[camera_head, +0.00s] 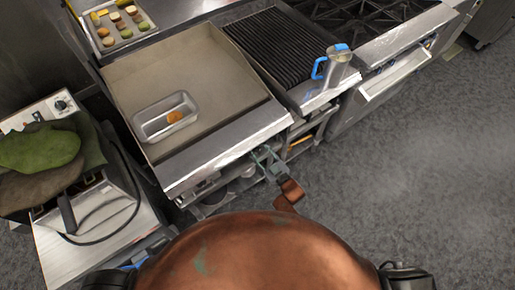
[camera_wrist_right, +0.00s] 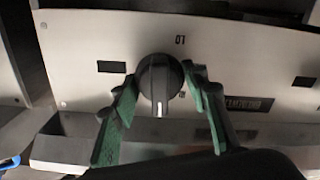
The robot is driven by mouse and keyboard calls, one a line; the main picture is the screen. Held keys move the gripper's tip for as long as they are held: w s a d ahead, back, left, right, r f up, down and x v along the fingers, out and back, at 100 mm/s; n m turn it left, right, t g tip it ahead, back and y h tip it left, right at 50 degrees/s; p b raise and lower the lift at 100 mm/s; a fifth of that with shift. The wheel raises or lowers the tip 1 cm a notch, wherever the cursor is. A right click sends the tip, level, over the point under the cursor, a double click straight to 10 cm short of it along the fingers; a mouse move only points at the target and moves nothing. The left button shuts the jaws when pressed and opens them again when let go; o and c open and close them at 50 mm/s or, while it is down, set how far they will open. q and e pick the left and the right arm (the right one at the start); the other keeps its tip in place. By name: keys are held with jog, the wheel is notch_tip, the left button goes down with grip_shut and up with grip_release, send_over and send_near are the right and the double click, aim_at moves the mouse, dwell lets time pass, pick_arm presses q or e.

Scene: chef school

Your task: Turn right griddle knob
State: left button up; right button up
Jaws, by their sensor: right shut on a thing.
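The griddle (camera_head: 185,88) is a flat steel plate with a front ledge, at the centre left of the head view. In the right wrist view, a black round griddle knob (camera_wrist_right: 160,78) sits on the steel control panel (camera_wrist_right: 90,35), its white mark pointing to the bottom of the picture. My right gripper (camera_head: 265,158) is at the griddle's front, below the ledge. In the right wrist view, its green-padded fingers (camera_wrist_right: 162,84) are on either side of the knob, shut on it. The knob is hidden in the head view. My left gripper is not in view.
A metal tray (camera_head: 142,128) with a brown item lies on the griddle. A ribbed grill (camera_head: 275,45) and a burner range (camera_head: 365,15) stand to the right. The floor at right is clear.

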jog(key=shift+s+f+m, duration=0.1)
jog(key=shift+m, duration=0.4)
jog(key=o, duration=0.9)
jog(key=v, duration=1.2)
